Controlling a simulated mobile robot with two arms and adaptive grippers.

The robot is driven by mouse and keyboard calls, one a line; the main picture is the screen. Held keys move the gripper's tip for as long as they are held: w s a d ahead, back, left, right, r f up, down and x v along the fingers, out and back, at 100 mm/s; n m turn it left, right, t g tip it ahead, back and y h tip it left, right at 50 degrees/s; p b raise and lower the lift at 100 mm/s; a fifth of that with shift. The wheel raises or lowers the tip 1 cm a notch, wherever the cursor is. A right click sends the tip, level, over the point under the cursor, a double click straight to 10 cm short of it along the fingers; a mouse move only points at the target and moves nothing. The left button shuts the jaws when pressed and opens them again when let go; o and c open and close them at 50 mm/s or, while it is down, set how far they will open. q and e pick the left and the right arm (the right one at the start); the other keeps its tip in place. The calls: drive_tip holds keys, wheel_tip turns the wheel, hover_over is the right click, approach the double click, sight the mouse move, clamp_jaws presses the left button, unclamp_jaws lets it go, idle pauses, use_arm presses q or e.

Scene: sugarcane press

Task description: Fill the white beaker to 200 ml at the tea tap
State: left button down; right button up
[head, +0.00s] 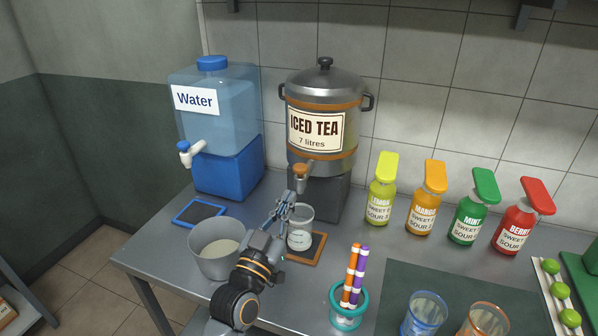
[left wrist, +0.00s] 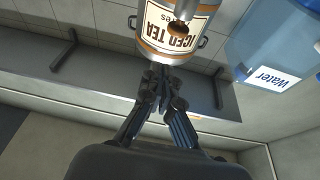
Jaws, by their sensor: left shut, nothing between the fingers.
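The white beaker (head: 299,240) stands upright on an orange-edged dark mat (head: 318,250) below the tea tap (head: 302,172) of the steel iced tea urn (head: 348,170). Its fill level is too small to read. My left gripper (head: 288,202) is shut and empty, its fingers just below the tap and beside the beaker's rim, partly covering the beaker's left side. I cannot tell whether it touches the tap or beaker. In the left wrist view the shut fingers (left wrist: 160,75) point at the urn (left wrist: 150,45), with the tap (left wrist: 180,25) above them. My right gripper is not in view.
A blue water dispenser (head: 228,165) stands left of the urn, with a blue-edged mat (head: 200,212) before it. A grey bucket (head: 213,265) stands close to my left arm. A teal holder (head: 348,312) with sticks, glasses (head: 425,312) and several syrup bottles (head: 382,200) are right.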

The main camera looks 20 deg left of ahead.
use_arm(q)
drive_tip(key=shift+a+r+n+t+y, duration=0.15)
drive_tip(key=shift+a+r+t, duration=0.05)
drive_tip(key=shift+r, duration=0.3)
drive_tip(key=shift+a+r+n+t+y, duration=0.15)
drive_tip(key=shift+a+r+t, duration=0.05)
drive_tip(key=shift+r, duration=0.3)
drive_tip(key=shift+w, duration=0.1)
wheel_tip(320, 180, up, 4)
drive_tip(key=p, duration=0.3)
hover_over(300, 171)
drive_tip(key=s, duration=0.2)
drive_tip(key=f, duration=0.4)
drive_tip(key=shift+w+d+f+b, duration=0.15)
drive_tip(key=shift+w+f+b, duration=0.05)
drive_tip(key=shift+b, duration=0.1)
